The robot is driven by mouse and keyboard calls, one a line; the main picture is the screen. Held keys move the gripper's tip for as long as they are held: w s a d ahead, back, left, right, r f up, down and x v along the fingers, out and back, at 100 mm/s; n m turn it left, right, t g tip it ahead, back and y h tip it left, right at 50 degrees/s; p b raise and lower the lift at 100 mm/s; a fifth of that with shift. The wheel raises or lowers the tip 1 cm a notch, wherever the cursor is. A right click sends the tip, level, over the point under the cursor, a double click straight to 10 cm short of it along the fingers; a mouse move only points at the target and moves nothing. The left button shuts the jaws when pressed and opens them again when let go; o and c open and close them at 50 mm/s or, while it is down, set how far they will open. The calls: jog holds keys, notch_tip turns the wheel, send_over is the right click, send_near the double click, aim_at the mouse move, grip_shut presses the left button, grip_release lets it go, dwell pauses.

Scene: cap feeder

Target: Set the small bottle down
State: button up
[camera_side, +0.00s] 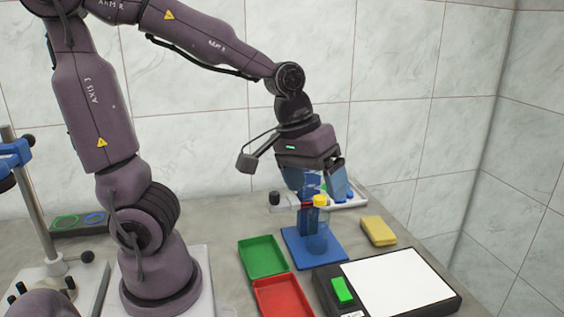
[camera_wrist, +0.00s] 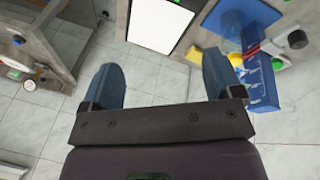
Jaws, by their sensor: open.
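My gripper (camera_side: 324,184) is open, its blue fingers pointing down above the blue plate. The wrist view shows the gripper (camera_wrist: 160,66) with its fingers wide apart and nothing between them. What looks like the small bottle, a see-through blue body (camera_side: 317,240), stands upright on the blue plate (camera_side: 333,257), below and apart from the fingers. A yellow cap (camera_side: 320,200) shows above it, by the blue feeder post. I cannot tell whether the cap touches the bottle. In the wrist view the yellow cap (camera_wrist: 236,60) is beside the blue feeder (camera_wrist: 261,82), right of the right finger.
A green tray (camera_side: 262,257) and a red tray (camera_side: 283,297) lie left of the plate. A white pad (camera_side: 400,285) with a green block (camera_side: 341,290) is in front. A yellow sponge (camera_side: 378,230) lies right. A black knob (camera_side: 274,198) is left of the feeder.

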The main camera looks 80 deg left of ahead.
jog(key=s+d+r+m+t+y, duration=0.1)
jog(key=s+d+r+m+t, duration=0.1)
jog(key=s+r+m, duration=0.3)
jog(key=shift+s+d+r+m, duration=0.2)
jog(key=shift+s+d+m, duration=0.3)
jog(key=shift+s, duration=0.25)
